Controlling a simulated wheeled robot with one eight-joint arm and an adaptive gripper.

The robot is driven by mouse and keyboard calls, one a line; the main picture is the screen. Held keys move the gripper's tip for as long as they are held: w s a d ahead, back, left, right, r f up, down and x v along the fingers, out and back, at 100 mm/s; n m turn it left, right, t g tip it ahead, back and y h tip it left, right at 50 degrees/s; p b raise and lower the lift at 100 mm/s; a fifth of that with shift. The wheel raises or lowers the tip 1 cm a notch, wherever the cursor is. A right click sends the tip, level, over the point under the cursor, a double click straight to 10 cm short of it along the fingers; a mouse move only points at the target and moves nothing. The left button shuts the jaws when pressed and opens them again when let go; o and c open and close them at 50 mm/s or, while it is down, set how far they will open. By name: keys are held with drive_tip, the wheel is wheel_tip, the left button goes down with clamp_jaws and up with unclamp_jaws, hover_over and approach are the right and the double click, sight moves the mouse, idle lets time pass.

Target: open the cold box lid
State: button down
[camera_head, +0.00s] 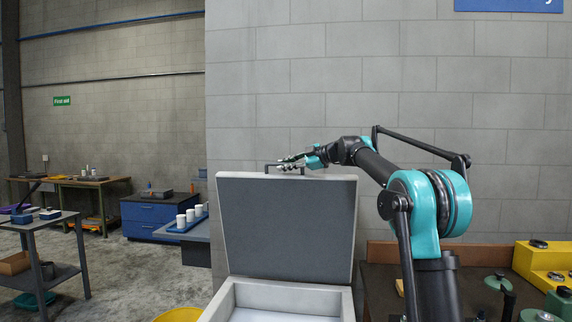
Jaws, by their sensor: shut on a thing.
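The cold box (350,306) stands at the bottom centre, with a pale rim and a white inside. Its lid (287,228) is raised upright, with a dark grey panel and a light frame facing me. A dark bar handle (268,165) stands at the lid's top edge. My gripper (281,165) is at the top edge and is shut on the lid's handle. My arm reaches to it from the right. The handle's right part is hidden by the fingers.
A dark bench with green parts (497,281) and a yellow block (545,264) is at the right. A yellow round thing (180,315) shows at the bottom left. A table with white cups (190,214) stands left of the lid. A block wall rises behind.

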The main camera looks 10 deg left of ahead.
drive_tip(key=shift+n, duration=0.3)
drive_tip(key=s, duration=0.2)
drive_tip(key=s+f, duration=0.1)
drive_tip(key=s, duration=0.1)
drive_tip(key=shift+s, duration=0.25)
drive_tip(key=c, duration=1.5)
unclamp_jaws()
drive_tip(key=shift+c, duration=0.2)
drive_tip(key=v, duration=1.2)
drive_tip(key=shift+f, duration=0.15)
drive_tip(key=shift+s, duration=0.25)
